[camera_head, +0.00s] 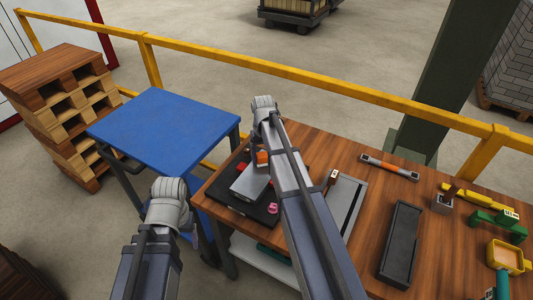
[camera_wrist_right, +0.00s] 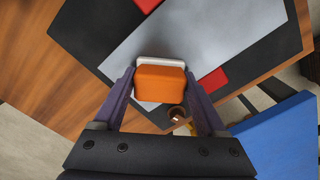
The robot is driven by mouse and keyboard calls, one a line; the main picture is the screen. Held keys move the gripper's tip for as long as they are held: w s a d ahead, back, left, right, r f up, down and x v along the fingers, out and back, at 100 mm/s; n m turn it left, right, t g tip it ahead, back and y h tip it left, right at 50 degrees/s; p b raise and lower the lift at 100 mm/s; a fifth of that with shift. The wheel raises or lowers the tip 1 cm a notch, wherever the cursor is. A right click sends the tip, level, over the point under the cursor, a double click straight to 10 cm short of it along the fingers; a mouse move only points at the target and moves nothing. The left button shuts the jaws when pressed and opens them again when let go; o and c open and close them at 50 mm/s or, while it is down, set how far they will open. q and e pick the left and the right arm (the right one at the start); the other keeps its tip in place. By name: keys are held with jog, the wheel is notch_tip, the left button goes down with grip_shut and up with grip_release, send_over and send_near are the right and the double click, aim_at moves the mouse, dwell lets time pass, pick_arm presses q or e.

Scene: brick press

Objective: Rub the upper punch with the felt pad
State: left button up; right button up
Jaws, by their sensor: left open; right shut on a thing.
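The felt pad (camera_wrist_right: 161,62) is white under an orange block-shaped grip (camera_wrist_right: 160,83). My right gripper (camera_wrist_right: 160,88) is shut on the orange grip, which also shows in the head view (camera_head: 262,157). A flat grey metal plate, apparently the upper punch (camera_head: 250,183), lies on a black base on the wooden table. In the right wrist view the pad is over one end of this plate (camera_wrist_right: 185,35); I cannot tell whether they touch. My left gripper (camera_head: 196,238) is open, mostly hidden behind its wrist, low beside the table's left edge.
Red pieces (camera_head: 243,167) and a pink knob (camera_head: 272,209) sit around the plate. A black tray (camera_head: 401,245), an orange-and-grey tool (camera_head: 390,167) and yellow and green tools lie to the right. A blue table (camera_head: 165,125) stands left; a yellow rail (camera_head: 330,85) runs behind.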

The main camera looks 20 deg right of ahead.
aim_at(245, 188)
jog(key=shift+s+a, duration=0.15)
jog(key=shift+s+a+f, duration=0.1)
jog(key=shift+s+a, duration=0.95)
jog(key=shift+a, duration=0.2)
jog(key=shift+s+a, duration=0.45)
jog(key=shift+a, duration=0.2)
jog(key=shift+s+a, duration=0.45)
jog(key=shift+a, duration=0.15)
jog(key=shift+s+a, duration=0.1)
jog(key=shift+s+a+f, duration=0.1)
jog(key=shift+s+a, duration=0.9)
jog(key=shift+a, duration=0.2)
jog(key=shift+s+a, duration=0.9)
jog(key=shift+a, duration=0.3)
